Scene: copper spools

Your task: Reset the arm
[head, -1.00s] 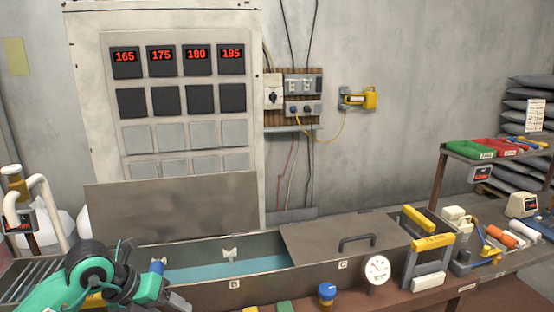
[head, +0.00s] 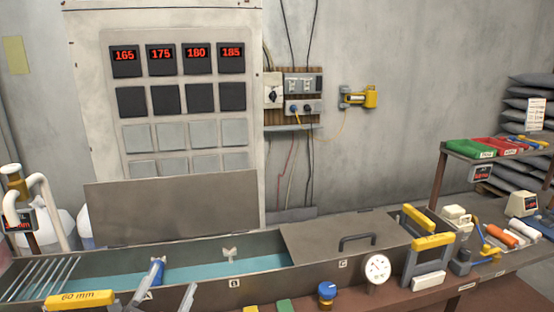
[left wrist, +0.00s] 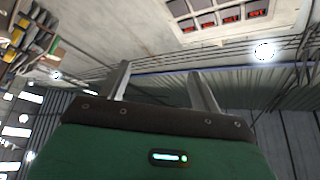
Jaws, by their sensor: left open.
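My left gripper (head: 168,284) shows at the bottom left of the head view, its two grey fingers rising in front of the trough's front wall. In the left wrist view the gripper (left wrist: 158,72) has its fingers spread, with nothing between them. The wrist camera looks up at the ceiling and the wall, and the panel of red displays shows tilted at its top. The rest of the left arm is out of the head view. My right gripper is in neither view.
A long metal trough (head: 258,282) with blue liquid (head: 205,273) crosses the bench. A blue tool (head: 156,270) stands near the fingers. A yellow 60 mm handle (head: 80,300) lies left of them. A gauge (head: 377,268) and blue-capped jar (head: 327,292) stand right.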

